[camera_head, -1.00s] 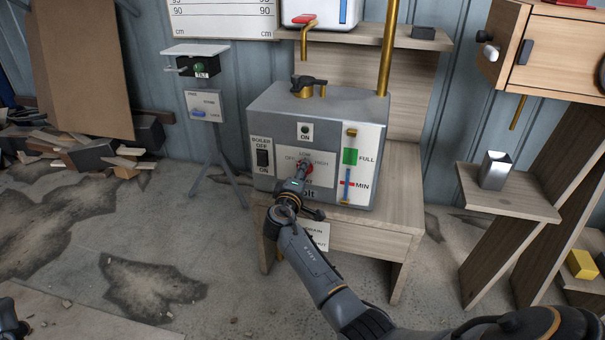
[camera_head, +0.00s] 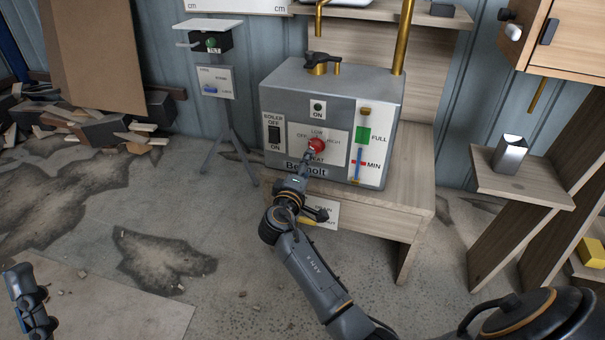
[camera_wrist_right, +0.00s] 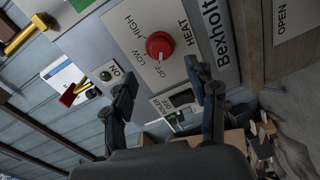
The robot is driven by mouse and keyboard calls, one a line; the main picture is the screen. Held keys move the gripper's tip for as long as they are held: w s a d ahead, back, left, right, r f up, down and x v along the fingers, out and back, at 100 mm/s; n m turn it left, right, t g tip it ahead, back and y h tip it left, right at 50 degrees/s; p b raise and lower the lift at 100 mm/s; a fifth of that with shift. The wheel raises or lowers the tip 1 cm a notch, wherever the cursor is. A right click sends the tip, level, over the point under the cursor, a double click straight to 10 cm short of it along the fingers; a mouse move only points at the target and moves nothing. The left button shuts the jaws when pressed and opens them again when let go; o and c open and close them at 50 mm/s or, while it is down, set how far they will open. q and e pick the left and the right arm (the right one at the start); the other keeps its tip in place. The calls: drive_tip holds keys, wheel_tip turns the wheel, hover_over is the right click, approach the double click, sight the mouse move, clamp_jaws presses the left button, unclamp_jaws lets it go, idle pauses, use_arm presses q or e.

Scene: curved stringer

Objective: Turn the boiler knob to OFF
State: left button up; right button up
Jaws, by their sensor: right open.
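My right gripper (camera_head: 308,158) is just below and in front of the knob. In the wrist view its fingers (camera_wrist_right: 165,90) are spread apart and empty, with the knob beyond their tips. Part of my left arm's end (camera_head: 30,300) shows at the lower left; its fingers are unclear.
A BOILER OFF/ON switch (camera_head: 274,134) is left of the dial, and a gauge panel (camera_head: 362,145) is right of it. The boiler stands on a wooden bench (camera_head: 410,195). A stand with a small box (camera_head: 212,42) is at left. The floor in front is open.

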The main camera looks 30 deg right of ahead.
drive_tip(key=shift+v, duration=1.75)
